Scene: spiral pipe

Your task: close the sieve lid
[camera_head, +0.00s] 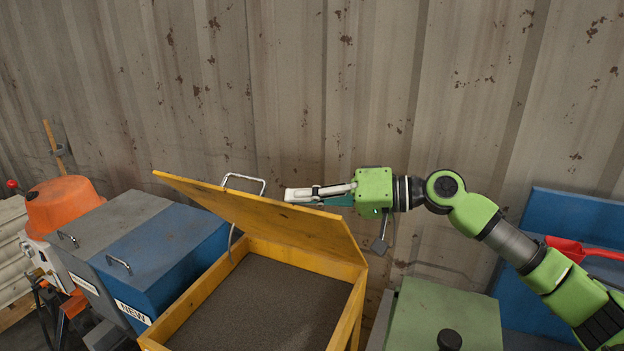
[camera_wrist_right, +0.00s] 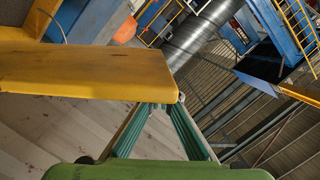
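The sieve is a yellow wooden box (camera_head: 357,307) with a dark mesh-like surface inside. Its yellow lid (camera_head: 265,222) stands open, tilted up to the left, with a metal handle (camera_head: 243,178) near its raised edge. My right gripper (camera_head: 288,195) is beside the lid's upper right side, pointing left, just behind its edge in the picture. In the right wrist view, the lid (camera_wrist_right: 85,72) crosses the left, and its edge overlaps the finger ends (camera_wrist_right: 165,106). Contact and finger opening are unclear. My left gripper is not in view.
Blue bins with grey lids (camera_head: 112,230) and an orange drum (camera_head: 63,203) stand left. A green box with a black knob (camera_head: 443,310) stands right of the sieve. A red scoop (camera_head: 570,250) lies by a blue bin at far right. A corrugated wall (camera_head: 300,80) closes the back.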

